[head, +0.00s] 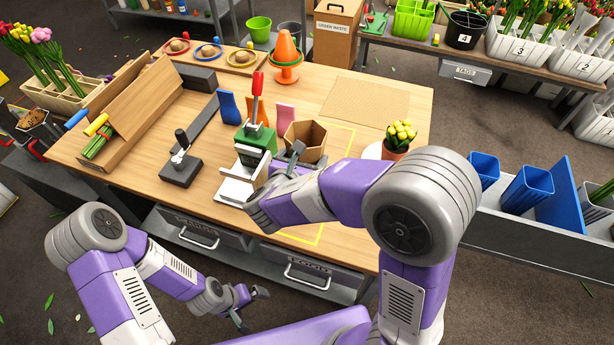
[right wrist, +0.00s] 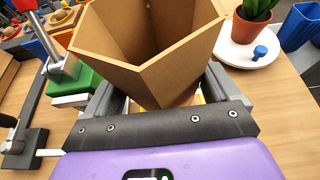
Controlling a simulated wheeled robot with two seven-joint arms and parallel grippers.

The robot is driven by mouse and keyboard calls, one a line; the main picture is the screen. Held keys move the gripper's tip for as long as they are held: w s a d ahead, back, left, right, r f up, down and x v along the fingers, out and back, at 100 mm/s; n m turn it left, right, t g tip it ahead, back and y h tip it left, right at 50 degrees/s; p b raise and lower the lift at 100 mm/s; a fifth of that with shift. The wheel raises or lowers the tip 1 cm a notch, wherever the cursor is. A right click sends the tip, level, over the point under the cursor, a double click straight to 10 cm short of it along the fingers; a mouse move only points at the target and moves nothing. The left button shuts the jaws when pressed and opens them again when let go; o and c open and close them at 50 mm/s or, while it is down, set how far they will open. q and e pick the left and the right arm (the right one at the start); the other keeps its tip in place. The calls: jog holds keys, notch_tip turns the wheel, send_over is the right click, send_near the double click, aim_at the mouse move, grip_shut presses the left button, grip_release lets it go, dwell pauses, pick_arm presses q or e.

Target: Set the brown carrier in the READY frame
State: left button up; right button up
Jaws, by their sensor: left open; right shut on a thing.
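The brown carrier (head: 303,136) is an open, empty-looking six-sided box, upright near the middle of the wooden table. It also shows large in the right wrist view (right wrist: 140,72). My right gripper (right wrist: 158,105) is shut on its near wall. In the head view, the right gripper (head: 290,165) is at the carrier's near side. A yellow outline (head: 350,145) on the table, likely the READY frame, runs behind and right of the carrier; my right arm hides much of it. I cannot tell if the carrier touches the table. My left gripper (head: 251,307) is open and empty, below the table's front edge.
A green press with a red handle (head: 258,105) stands close left of the carrier. A potted yellow plant (head: 399,138) on a white disc stands to its right. Colored sleeves (head: 257,107) and an orange cone (head: 286,52) are behind.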

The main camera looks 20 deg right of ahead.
jog(key=shift+f+b, duration=0.95)
jog(key=shift+f, duration=1.9)
jog(key=shift+f, duration=0.2)
jog(key=o, duration=1.1)
jog(key=shift+r, duration=0.25)
jog(key=p+v, duration=0.3)
jog(key=v, duration=0.9)
